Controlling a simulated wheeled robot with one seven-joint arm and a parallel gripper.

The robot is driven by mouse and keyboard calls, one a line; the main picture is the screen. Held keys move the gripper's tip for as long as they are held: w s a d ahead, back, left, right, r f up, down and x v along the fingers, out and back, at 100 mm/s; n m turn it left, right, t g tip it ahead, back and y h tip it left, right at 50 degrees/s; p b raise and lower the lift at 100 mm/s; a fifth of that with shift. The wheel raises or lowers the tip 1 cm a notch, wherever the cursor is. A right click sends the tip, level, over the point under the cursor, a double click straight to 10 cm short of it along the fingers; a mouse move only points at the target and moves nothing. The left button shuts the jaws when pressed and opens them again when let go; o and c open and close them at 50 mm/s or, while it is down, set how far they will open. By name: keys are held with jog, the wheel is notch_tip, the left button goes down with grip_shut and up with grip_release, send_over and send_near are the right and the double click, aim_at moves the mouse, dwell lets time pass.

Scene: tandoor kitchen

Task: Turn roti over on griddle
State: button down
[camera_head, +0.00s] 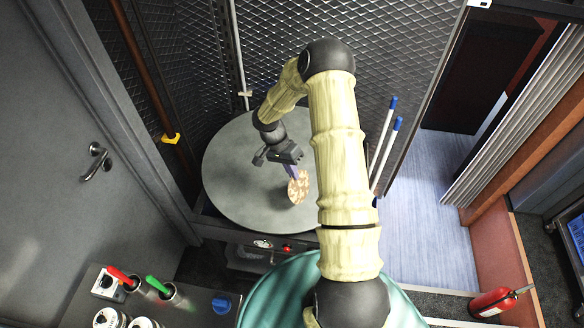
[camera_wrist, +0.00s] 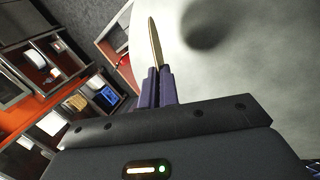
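The roti (camera_head: 299,188) is a round, tan, brown-spotted disc above the right part of the round grey griddle (camera_head: 235,190). My gripper (camera_head: 292,172) is shut on the roti's edge. In the wrist view the roti (camera_wrist: 155,42) shows edge-on as a thin strip standing out from between the two purple fingers (camera_wrist: 161,75). It is tilted steeply, not lying flat. A dark shadow lies on the griddle (camera_wrist: 265,75) apart from it, so the roti appears raised off the surface. The roti's far face is hidden in the head view.
A mesh wall (camera_head: 290,60) stands behind the griddle. Blue-tipped rods (camera_head: 385,150) are to its right. The rest of the griddle top is bare.

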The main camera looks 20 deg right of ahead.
jog(key=shift+f+b, duration=1.3)
jog(key=shift+f, duration=0.6)
jog(key=c, duration=1.6)
grip_release()
jog(key=shift+p+v, duration=1.6)
jog(key=shift+v, duration=2.2)
